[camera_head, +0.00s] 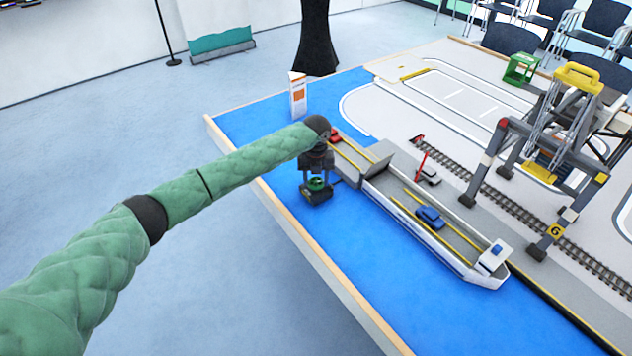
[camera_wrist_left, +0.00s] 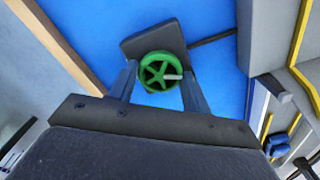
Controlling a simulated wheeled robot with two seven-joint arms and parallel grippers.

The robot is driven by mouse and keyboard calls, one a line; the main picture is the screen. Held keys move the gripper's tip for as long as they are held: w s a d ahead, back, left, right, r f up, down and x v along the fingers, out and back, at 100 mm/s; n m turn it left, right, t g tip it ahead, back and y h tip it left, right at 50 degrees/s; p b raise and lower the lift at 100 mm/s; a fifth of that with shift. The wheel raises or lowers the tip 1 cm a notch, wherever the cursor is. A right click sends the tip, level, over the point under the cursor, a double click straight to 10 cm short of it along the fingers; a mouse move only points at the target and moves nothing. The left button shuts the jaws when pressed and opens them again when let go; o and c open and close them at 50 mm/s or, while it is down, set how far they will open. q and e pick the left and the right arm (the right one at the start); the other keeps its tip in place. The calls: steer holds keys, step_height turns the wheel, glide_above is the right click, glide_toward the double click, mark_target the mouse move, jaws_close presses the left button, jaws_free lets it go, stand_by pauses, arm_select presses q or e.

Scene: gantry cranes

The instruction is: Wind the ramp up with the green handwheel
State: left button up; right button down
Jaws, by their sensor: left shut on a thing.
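The green handwheel (camera_head: 316,184) sits on a dark block (camera_head: 316,196) at the left edge of the blue water area. In the left wrist view the spoked green handwheel (camera_wrist_left: 160,72) lies between the two fingers of my left gripper (camera_wrist_left: 160,80), which is shut on its rim from above. A pale knob shows on the wheel's right side. My right gripper is not in view.
A blue car (camera_head: 430,217) stands on the ferry deck. The gantry crane (camera_head: 560,150) stands over rails at right. An orange-white sign (camera_head: 298,95) stands behind.

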mark_target(316, 181)
arm_select(q)
steer(key=shift+w+r+m+b, duration=0.2)
steer(key=shift+m+b, duration=0.1)
steer(key=shift+m, duration=0.4)
steer(key=shift+m+b, duration=0.3)
steer(key=shift+m, duration=0.7)
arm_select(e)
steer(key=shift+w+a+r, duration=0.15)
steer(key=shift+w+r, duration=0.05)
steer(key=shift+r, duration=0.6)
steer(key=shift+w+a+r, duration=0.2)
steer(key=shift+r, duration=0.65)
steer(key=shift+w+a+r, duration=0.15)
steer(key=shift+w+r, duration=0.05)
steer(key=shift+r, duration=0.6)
arm_select(q)
steer(key=o, duration=0.8)
steer(key=shift+o, duration=0.9)
steer(key=shift+s+f, duration=0.1)
steer(key=shift+s, duration=0.05)
step_height(316, 181, up, 8)
steer(key=p, duration=0.5)
steer(key=shift+f, duration=0.1)
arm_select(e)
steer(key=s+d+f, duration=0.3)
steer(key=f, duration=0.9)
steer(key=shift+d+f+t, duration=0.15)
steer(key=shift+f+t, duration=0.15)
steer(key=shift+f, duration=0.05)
